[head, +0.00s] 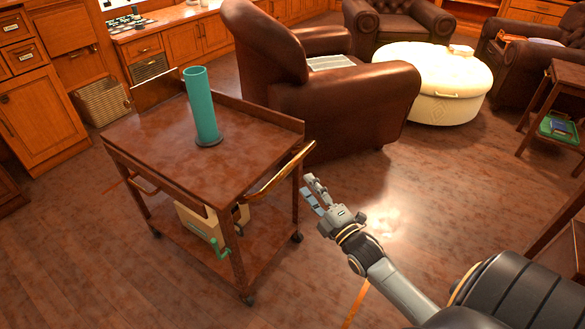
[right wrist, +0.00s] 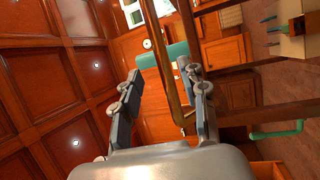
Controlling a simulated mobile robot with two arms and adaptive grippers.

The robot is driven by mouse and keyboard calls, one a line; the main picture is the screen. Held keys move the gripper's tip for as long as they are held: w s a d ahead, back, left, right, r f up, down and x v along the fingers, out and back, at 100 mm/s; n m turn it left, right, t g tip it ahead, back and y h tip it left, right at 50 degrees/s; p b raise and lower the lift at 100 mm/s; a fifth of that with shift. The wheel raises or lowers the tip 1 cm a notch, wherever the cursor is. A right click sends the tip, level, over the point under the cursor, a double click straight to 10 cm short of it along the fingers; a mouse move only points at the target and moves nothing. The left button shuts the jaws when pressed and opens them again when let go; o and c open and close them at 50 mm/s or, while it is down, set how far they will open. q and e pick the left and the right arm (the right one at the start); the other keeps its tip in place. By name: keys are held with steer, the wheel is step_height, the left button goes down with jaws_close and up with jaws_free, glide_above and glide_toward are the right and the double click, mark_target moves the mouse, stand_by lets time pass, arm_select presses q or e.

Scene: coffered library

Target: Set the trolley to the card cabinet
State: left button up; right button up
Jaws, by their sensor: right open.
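The wooden trolley (head: 155,145) stands left of centre in the head view, with castors, a lower shelf and a curved handle (head: 275,178) on its near right side. A teal cylinder (head: 202,105) stands upright on its top. My right gripper (head: 318,190) is open and empty, just right of the handle with a gap between. In the right wrist view the handle (right wrist: 167,80) crosses between the open fingers (right wrist: 161,75). A wooden cabinet with labelled drawers (head: 20,57) stands at the left edge; I cannot tell if it is the card cabinet. My left gripper is out of view.
A beige box with a green handle (head: 208,222) sits on the trolley's lower shelf. A brown leather armchair (head: 320,100) stands close behind the trolley. A round cream ottoman (head: 440,85) and a side table (head: 560,95) are further right. Open floor (head: 80,230) lies at front left.

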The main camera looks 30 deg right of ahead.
mark_target(292, 166)
steer(key=w, duration=0.3)
steer(key=w+r+b, duration=0.1)
steer(key=w, duration=0.5)
steer(key=shift+r, duration=0.3)
steer(key=shift+c, duration=0.5)
jaws_close()
